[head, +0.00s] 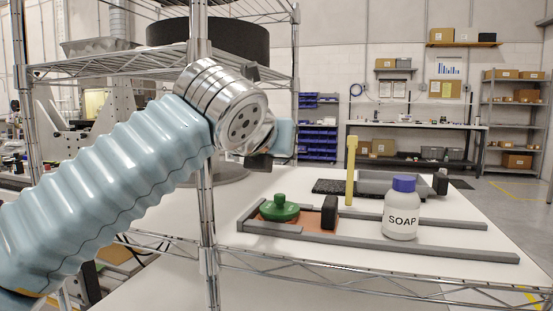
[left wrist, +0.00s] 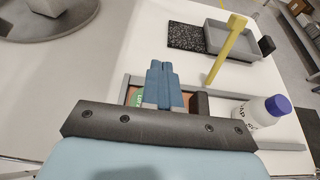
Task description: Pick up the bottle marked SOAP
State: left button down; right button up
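The white bottle marked SOAP (head: 401,219) has a blue cap and stands upright at the front right of the white table, by the grey rails. It also shows at the right of the left wrist view (left wrist: 252,116). My left gripper (head: 284,138) is raised over the table, left of the bottle and apart from it. In the left wrist view its two blue fingers (left wrist: 163,66) lie together with nothing visible between them. My right gripper is in neither view.
A green knobbed piece (head: 279,210) and a black block (head: 329,213) sit in the grey-railed fixture. A yellow post (head: 351,170) stands behind, by a grey tray (left wrist: 222,38) and a dark speckled mat (left wrist: 187,37). A metal rack post (head: 207,220) rises near my left arm.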

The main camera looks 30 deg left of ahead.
aim_at(401, 210)
jog(key=k+l, duration=0.2)
jog(key=k, duration=0.3)
jog(key=k+l, duration=0.15)
jog(key=k, duration=0.3)
